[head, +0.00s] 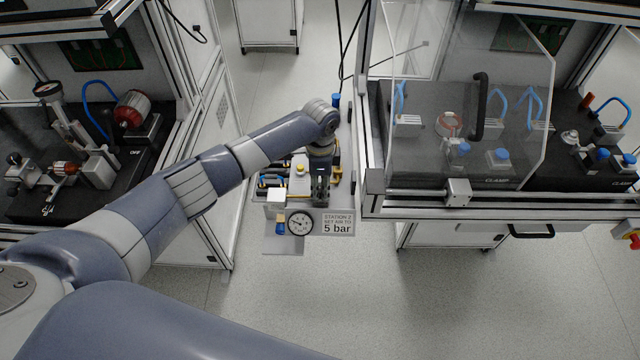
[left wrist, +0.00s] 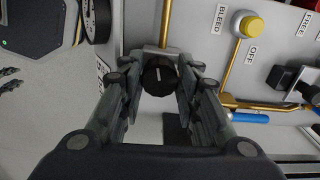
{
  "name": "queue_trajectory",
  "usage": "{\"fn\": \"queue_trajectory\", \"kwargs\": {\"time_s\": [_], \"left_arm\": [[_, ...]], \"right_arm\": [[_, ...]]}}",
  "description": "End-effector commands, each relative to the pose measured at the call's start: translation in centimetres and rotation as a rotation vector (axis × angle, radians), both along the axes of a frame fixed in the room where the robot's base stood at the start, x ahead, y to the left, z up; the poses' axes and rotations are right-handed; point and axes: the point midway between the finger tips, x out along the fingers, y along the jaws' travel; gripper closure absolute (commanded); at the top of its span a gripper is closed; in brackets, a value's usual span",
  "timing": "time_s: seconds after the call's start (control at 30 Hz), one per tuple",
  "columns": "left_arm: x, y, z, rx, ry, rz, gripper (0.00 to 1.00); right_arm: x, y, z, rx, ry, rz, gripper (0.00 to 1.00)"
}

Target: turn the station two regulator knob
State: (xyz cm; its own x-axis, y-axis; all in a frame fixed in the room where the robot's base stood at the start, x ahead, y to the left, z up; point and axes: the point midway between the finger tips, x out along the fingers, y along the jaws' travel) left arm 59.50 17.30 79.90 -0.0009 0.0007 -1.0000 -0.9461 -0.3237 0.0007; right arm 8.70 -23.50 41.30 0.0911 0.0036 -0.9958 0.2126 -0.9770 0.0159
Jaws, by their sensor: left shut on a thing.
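The regulator knob (left wrist: 158,75) is black with a white line on its face. In the left wrist view it sits between the fingers of my left gripper (left wrist: 160,88), which is shut on it. The white line looks roughly upright in that view. In the head view my left gripper (head: 321,190) reaches down onto the station two panel, and the knob is hidden there. A round pressure gauge (head: 299,223) sits on the panel's front, beside a sign (head: 338,224) reading "STATION 2 SET AIR TO 5 bar". The needle reading is too small to tell.
Next to the knob in the left wrist view are a yellow button (left wrist: 250,26), brass pipes and a blue-handled lever (left wrist: 249,117). A clear guard (head: 520,90) and bench stand right of the panel, another bench (head: 110,165) left. The floor in front is clear.

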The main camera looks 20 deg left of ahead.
Motion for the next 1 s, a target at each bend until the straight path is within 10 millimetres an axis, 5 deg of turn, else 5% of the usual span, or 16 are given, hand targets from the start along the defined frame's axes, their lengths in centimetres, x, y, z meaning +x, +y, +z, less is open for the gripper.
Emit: {"fn": "queue_trajectory", "kwargs": {"time_s": [1.0], "left_arm": [[0.27, -0.14, 0.08, -0.004, -0.004, -0.804, 0.93]], "right_arm": [[0.0, 0.0, -0.15, 0.0, 0.0, 0.0, 0.62]]}}
